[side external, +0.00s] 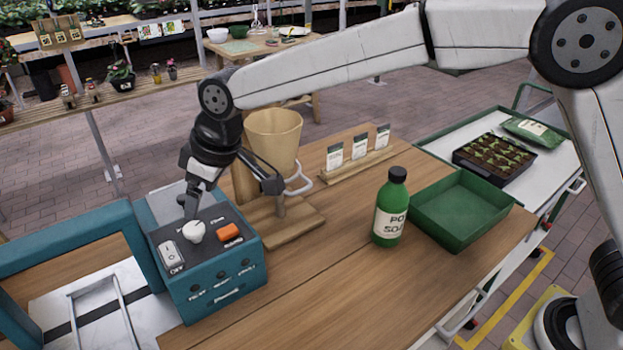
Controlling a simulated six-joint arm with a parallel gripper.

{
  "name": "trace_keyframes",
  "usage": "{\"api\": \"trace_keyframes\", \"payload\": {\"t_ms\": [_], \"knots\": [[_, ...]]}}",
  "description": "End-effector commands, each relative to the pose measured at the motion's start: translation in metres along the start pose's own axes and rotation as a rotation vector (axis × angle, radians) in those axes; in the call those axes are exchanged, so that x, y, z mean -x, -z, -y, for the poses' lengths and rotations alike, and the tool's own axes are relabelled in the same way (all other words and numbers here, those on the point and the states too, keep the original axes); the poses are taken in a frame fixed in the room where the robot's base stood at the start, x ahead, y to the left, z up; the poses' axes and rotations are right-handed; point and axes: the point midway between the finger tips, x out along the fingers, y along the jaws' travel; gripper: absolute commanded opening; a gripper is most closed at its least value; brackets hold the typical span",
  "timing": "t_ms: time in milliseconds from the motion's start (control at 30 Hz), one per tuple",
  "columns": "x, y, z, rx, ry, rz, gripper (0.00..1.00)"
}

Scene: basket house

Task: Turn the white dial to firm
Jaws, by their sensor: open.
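The white dial (193,231) sits on the dark top panel of a teal control box (212,291) at the left end of the table. The box also has a white rocker switch (168,254) marked OFF and an orange button (229,232). The markings around the dial are too small to read, and its setting cannot be told. My gripper (236,200) is open above the box. One finger is close behind the dial, and the other is out to the right near the wooden stand. Whether the near finger touches the dial cannot be told.
A tan funnel (273,138) on a wooden stand (283,226) is close to my gripper's right. A green bottle (390,212) and a green tray (461,207) stand further right. A seed packet rack (358,165) is behind. The front middle of the table is clear.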

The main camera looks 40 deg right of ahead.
Motion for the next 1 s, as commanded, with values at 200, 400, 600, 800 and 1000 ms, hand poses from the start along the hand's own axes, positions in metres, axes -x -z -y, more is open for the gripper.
{"api": "trace_keyframes", "payload": {"t_ms": [200, 400, 600, 800, 1000], "knots": [[-0.002, 0.000, 0.000, 0.001, 0.000, 0.000, 0.89], [-0.014, 0.000, 0.000, 0.000, 0.000, 0.002, 0.89], [-0.036, 0.000, 0.000, 0.000, 0.000, 0.002, 0.89], [-0.060, 0.000, 0.000, 0.000, 0.000, 0.002, 0.89], [-0.074, 0.000, 0.000, 0.000, 0.000, 0.001, 0.89]]}}
